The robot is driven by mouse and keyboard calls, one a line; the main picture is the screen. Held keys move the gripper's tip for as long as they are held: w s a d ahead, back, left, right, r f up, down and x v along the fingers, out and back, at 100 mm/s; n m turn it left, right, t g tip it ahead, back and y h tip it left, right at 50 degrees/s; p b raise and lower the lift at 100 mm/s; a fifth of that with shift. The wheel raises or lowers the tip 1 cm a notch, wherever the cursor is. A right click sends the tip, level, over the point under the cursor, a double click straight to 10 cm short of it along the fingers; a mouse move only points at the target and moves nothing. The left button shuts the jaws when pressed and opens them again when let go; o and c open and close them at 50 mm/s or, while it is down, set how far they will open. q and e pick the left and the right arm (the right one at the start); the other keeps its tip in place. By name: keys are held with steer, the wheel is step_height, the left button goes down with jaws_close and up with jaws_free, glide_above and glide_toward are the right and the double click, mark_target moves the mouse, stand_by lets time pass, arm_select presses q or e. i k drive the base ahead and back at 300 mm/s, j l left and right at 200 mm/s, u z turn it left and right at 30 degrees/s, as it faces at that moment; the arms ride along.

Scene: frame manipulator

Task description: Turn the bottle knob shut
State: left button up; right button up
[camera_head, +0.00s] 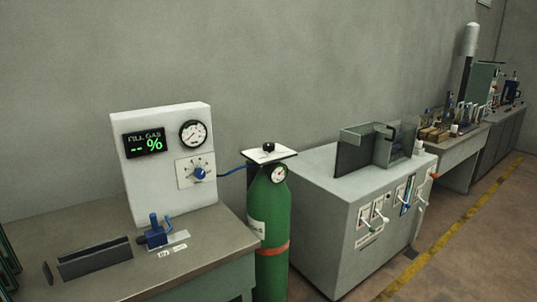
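A green gas bottle (272,225) stands upright on the floor between the left bench and a grey machine. A small black knob (268,147) sits on the white plate (262,157) at the bottle's top. How far the knob is turned cannot be told. A round gauge (279,174) is on the bottle's neck. Neither of my grippers is in view.
The left bench (215,240) carries a blue fixture (156,235) and a dark slotted block (95,259). The grey machine (325,230) with levers stands close right of the bottle. Cluttered benches line the wall at far right. Open floor (450,250) lies at lower right.

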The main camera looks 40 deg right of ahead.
mark_target(268, 147)
steer(key=i+l+u, duration=0.15)
steer(key=l, duration=0.95)
steer(key=l+u, duration=0.1)
steer(key=l, duration=0.95)
steer(key=i, duration=0.1)
